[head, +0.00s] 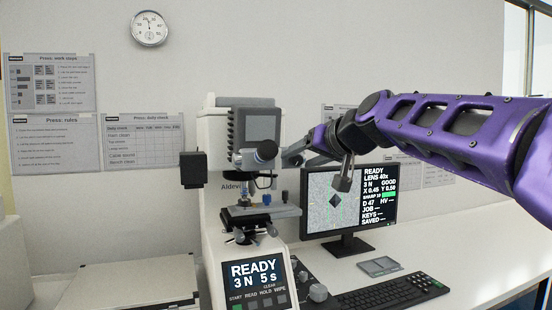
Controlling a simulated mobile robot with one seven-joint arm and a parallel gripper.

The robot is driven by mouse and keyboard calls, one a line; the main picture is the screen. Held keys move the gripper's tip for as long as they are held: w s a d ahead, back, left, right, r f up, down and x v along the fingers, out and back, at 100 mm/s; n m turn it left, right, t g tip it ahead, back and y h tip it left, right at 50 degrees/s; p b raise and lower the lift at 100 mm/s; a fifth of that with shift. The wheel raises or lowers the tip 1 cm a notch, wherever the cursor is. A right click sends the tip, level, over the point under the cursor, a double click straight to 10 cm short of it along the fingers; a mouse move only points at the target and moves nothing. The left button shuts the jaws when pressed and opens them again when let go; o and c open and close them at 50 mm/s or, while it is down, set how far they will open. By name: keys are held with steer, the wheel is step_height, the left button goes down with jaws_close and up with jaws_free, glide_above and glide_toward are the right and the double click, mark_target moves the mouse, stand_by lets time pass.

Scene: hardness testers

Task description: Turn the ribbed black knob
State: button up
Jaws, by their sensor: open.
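The hardness tester (212,220) is a white machine with a grey-framed head and a lit front screen reading READY, 3 N, 5 s. A dark round part (266,151) juts from the front of its head on a pale tube. It may be the black knob, but I cannot make out ribs. My gripper (314,174) is open and empty, to the right of this part and apart from it in the picture. One finger reaches left toward the tester head and the other hangs down in front of the monitor.
A monitor (378,207) stands right of the tester, with a black keyboard (390,292) and small grey device (379,265) before it. A control box with grey knobs (318,292) sits beside the tester. A pale flat case (130,283) lies left.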

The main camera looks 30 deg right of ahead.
steer(key=p+v, duration=0.1)
steer(key=v, duration=1.6)
steer(key=shift+s, duration=0.2)
steer(key=shift+r, duration=0.1)
